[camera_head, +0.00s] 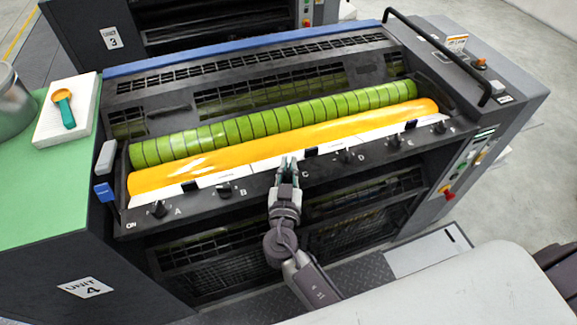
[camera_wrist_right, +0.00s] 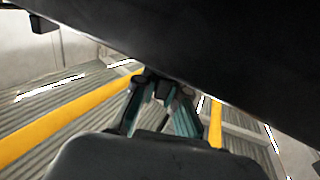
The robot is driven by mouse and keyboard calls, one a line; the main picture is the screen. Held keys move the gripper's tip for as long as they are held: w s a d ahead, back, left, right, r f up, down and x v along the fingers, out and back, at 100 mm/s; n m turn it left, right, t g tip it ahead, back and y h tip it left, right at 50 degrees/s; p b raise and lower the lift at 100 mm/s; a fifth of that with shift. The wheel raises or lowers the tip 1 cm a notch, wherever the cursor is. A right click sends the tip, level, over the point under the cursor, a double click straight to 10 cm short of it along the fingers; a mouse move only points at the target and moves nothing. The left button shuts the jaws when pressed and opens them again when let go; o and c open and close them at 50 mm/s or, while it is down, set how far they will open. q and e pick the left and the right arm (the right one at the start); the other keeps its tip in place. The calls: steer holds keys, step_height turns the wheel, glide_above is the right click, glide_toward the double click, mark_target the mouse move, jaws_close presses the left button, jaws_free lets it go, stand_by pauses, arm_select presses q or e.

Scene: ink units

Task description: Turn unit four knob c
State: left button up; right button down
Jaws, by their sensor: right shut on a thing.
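Unit four (camera_head: 85,288) is the near press, with a row of dark knobs along its front ledge. Knob c stands just left of the letter C (camera_head: 305,174) and is mostly hidden by my right gripper (camera_head: 288,164). The right gripper reaches up from below and its fingers are shut on knob c. In the right wrist view the fingers (camera_wrist_right: 164,92) meet at a small dark part under the black panel edge (camera_wrist_right: 215,65). How far the knob is turned cannot be seen. My left gripper is not in view.
Knob b (camera_head: 224,191) and knob d (camera_head: 345,157) flank the gripper. Behind the ledge lie a yellow inked roller (camera_head: 270,150) and a green ribbed roller (camera_head: 270,123). A green-topped cabinet (camera_head: 50,190) stands left, with a spatula (camera_head: 64,108) on a white pad.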

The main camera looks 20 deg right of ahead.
steer(key=n+t+y+b, duration=0.1)
steer(key=n+y+b, duration=0.1)
steer(key=y, duration=0.1)
steer(key=shift+f, duration=0.15)
steer(key=n+y+b, duration=0.1)
steer(key=y, duration=0.1)
steer(key=shift+n+y, duration=0.8)
steer(key=shift+y, duration=0.1)
steer(key=y, duration=0.1)
steer(key=n+y+p, duration=0.1)
steer(key=shift+r+n+y, duration=0.3)
steer(key=shift+y, duration=0.1)
steer(key=n+y+p, duration=0.1)
steer(key=n+y, duration=0.1)
steer(key=y, duration=0.1)
steer(key=shift+a+n+g+y, duration=0.1)
steer(key=shift+n+g+y, duration=0.2)
steer(key=shift+g, duration=0.1)
steer(key=shift+f+n+g+y+p, duration=0.1)
steer(key=shift+n+g+y+p, duration=0.3)
steer(key=shift+y, duration=0.3)
